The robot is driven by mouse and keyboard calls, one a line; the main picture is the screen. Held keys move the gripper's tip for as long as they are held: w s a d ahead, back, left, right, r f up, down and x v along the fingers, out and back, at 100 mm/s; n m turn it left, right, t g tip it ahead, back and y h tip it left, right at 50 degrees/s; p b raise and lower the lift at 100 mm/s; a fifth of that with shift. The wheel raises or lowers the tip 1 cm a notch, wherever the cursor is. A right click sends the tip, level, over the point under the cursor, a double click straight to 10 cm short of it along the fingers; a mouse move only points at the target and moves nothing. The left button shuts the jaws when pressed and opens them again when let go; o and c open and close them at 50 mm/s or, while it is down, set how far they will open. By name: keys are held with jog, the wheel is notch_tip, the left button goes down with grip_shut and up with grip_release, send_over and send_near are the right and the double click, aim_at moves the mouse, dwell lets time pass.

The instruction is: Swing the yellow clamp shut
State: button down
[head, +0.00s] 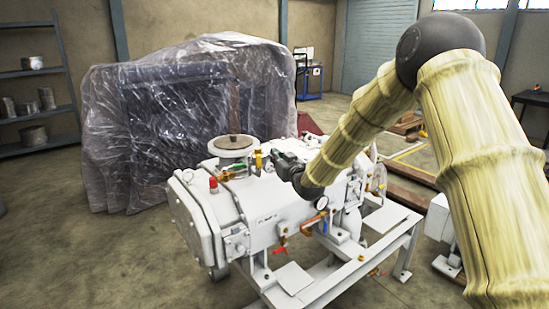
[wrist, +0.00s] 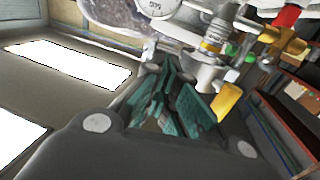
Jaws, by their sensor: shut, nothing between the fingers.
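The yellow clamp (head: 258,159) is a small upright piece on top of the white vacuum machine (head: 270,212), just right of the round flange (head: 233,142). In the wrist view a yellow lever-like piece (wrist: 227,100), which looks like the clamp, stands just right of my fingers, below a grey metal fitting (wrist: 208,75). My gripper (head: 276,157) is close to the right of the clamp in the head view. In the wrist view its teal-padded fingers (wrist: 172,82) are shut and empty. I cannot tell whether they touch the clamp.
A plastic-wrapped bulk (head: 180,115) stands behind.

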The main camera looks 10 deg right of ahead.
jog(key=w+d+b+v, duration=0.1)
jog(key=d+v, duration=0.1)
jog(key=v, duration=0.9)
jog(key=s+a+f+m+g+h+p, duration=0.1)
jog(key=s+f+g, duration=0.2)
jog(key=s+f, duration=0.65)
jog(key=s+a+f+g+h+p, duration=0.1)
jog(key=s+f+g, duration=0.2)
jog(key=s+f, duration=0.7)
jog(key=s+f+m+g+h+p, duration=0.1)
jog(key=s+f+g+p, duration=0.3)
jog(key=f, duration=1.1)
jog(key=s+f+g, duration=0.2)
jog(key=s+f, duration=0.1)
jog(key=s, duration=0.9)
jog(key=s+f+m+g+h, duration=0.1)
jog(key=s+f+g, duration=0.2)
jog(key=s, duration=0.9)
jog(key=s+f+g, duration=0.2)
jog(key=s+f, duration=0.3)
jog(key=s, duration=0.7)
